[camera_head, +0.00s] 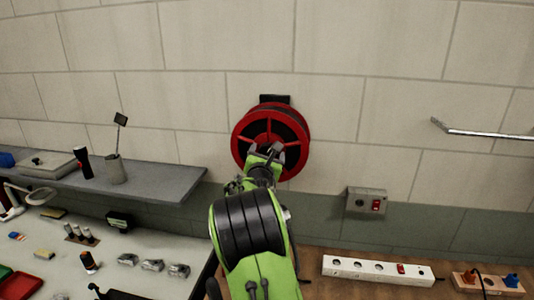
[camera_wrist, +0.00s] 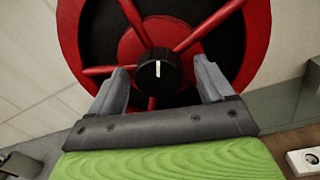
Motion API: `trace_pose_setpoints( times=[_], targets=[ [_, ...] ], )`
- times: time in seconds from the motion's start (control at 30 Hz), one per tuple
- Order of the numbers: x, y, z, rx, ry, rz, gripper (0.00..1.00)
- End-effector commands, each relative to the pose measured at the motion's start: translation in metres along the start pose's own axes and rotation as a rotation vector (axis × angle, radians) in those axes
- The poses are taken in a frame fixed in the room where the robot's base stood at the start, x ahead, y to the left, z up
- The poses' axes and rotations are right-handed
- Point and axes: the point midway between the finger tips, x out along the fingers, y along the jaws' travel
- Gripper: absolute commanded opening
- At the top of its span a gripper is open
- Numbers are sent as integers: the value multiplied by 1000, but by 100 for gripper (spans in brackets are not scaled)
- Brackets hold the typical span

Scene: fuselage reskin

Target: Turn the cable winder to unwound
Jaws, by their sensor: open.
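The cable winder (camera_head: 270,122) is a red spoked reel with a black inside, mounted on the block wall. In the wrist view, the winder (camera_wrist: 252,40) fills the upper middle. A black knob (camera_wrist: 156,67) with a white mark pointing about straight up sits at its hub. My gripper (camera_wrist: 165,78) is open, with one grey finger on each side of the knob. A gap shows between the knob and each finger, and I cannot tell how far in front of the knob the fingertips are. In the head view, my gripper (camera_head: 265,153) covers the lower middle of the winder and hides the knob.
A grey shelf (camera_head: 150,182) with a cup and other items is at left, above a white worktop (camera_head: 140,245) with small parts. A wall switch box (camera_head: 367,201) is right of the winder. A power strip (camera_head: 376,270) lies below on a wooden surface. A metal rod (camera_head: 485,134) sticks out at right.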

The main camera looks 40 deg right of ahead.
Motion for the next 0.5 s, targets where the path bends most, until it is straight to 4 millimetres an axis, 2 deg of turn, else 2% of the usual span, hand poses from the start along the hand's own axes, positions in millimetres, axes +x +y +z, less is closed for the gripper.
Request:
trace_pose_setpoints(
  times=[0.07,0.1,0.43,0.5],
  targets=[
    [0,0,-1,0,0,0,81],
    [0,0,-1,0,0,0,78],
    [-1,0,-1,1,0,1,28],
    [-1,0,-1,1,0,1,25]
  ],
)
